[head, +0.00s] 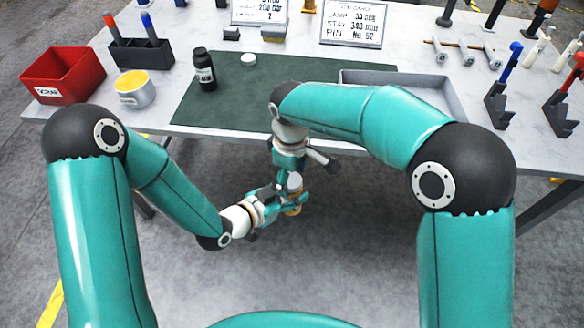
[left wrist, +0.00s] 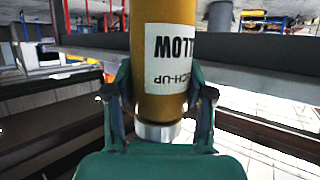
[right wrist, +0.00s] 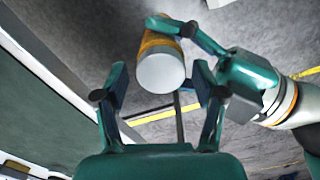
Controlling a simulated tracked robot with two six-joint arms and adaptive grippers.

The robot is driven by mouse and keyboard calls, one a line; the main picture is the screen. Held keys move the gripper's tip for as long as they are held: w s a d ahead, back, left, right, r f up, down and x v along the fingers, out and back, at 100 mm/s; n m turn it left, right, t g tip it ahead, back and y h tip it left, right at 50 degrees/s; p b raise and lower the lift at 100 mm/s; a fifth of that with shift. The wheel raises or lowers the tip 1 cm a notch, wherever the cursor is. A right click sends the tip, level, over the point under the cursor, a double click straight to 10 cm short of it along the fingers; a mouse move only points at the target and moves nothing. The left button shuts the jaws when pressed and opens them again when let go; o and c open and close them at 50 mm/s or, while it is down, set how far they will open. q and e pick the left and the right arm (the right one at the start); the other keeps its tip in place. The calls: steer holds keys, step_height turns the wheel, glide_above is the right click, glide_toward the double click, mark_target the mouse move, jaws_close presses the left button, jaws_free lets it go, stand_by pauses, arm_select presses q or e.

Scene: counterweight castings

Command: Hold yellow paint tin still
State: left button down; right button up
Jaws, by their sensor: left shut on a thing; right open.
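The yellow paint tin (head: 293,210) is a slim cylinder with a pale end, held in the air in front of the table. In the left wrist view the tin (left wrist: 162,100) fills the middle, its "YELLOW" label upside down. My left gripper (head: 298,198) is shut around it, one finger on each side. In the right wrist view the tin's pale end (right wrist: 162,73) faces me. My right gripper (right wrist: 157,88) is open, its fingers apart on either side of that end, without visible contact. In the head view my right gripper (head: 291,168) hides part of the tin.
The table (head: 180,65) lies behind the grippers. It bears a red scrap bin (head: 62,78), an open tin with yellow contents (head: 134,88), a dark bottle (head: 204,70), a green mat (head: 225,105) and a grey tray (head: 450,98). Open floor lies below the grippers.

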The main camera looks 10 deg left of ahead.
steer(key=c, duration=1.2)
steer(key=o, duration=1.4)
steer(key=shift+c, duration=0.2)
step_height(320, 180, up, 12)
steer(key=shift+f, duration=0.1)
